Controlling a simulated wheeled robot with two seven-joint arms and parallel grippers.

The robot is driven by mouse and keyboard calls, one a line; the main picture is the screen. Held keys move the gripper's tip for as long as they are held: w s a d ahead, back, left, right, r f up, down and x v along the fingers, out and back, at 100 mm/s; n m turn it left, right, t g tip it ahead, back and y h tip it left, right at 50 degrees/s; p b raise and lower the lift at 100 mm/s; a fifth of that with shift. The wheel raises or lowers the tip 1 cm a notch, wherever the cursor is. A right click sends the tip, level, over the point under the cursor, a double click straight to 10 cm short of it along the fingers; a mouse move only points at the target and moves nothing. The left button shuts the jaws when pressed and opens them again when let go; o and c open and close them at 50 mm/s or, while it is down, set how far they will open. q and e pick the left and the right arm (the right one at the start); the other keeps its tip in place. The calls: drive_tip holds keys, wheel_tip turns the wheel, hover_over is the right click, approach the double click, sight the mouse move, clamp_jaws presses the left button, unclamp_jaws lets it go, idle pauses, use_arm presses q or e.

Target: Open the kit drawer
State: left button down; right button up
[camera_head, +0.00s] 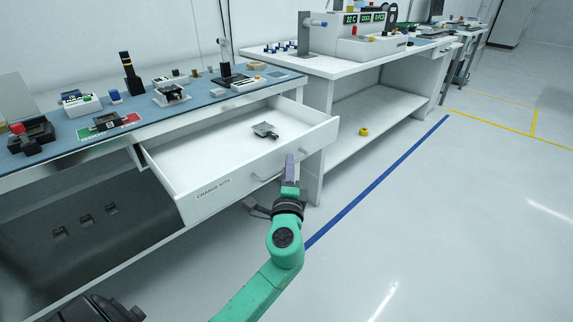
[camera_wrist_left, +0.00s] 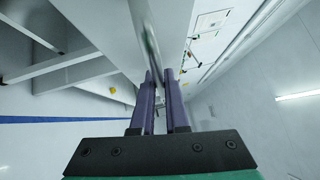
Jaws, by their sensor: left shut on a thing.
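The kit drawer (camera_head: 236,181) is a white drawer labelled "CHANGE KITS" under the blue-topped bench. It stands pulled out, with its inside showing from above. A small grey metal part (camera_head: 265,131) lies on its floor. My left gripper (camera_head: 289,166), with purple fingers, is at the right part of the drawer front, shut on the drawer handle (camera_head: 266,172). The fingers hide part of the handle. In the left wrist view the purple fingers (camera_wrist_left: 161,88) are close together at the drawer front, and the grip itself is hard to make out. My right gripper is not in view.
The blue bench top (camera_head: 207,98) holds several fixtures and small devices. A second white bench (camera_head: 370,60) with a lower shelf stands to the right. A yellow ring (camera_head: 363,132) lies on that shelf. The floor right of the blue line is clear.

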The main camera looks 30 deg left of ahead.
use_arm(q)
drive_tip(key=c, duration=0.9)
unclamp_jaws()
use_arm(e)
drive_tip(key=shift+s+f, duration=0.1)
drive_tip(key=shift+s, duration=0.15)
use_arm(q)
drive_tip(key=b+v, duration=0.2)
drive_tip(key=v, duration=1.2)
drive_tip(key=shift+s+d, duration=0.1)
drive_tip(key=shift+s, duration=0.2)
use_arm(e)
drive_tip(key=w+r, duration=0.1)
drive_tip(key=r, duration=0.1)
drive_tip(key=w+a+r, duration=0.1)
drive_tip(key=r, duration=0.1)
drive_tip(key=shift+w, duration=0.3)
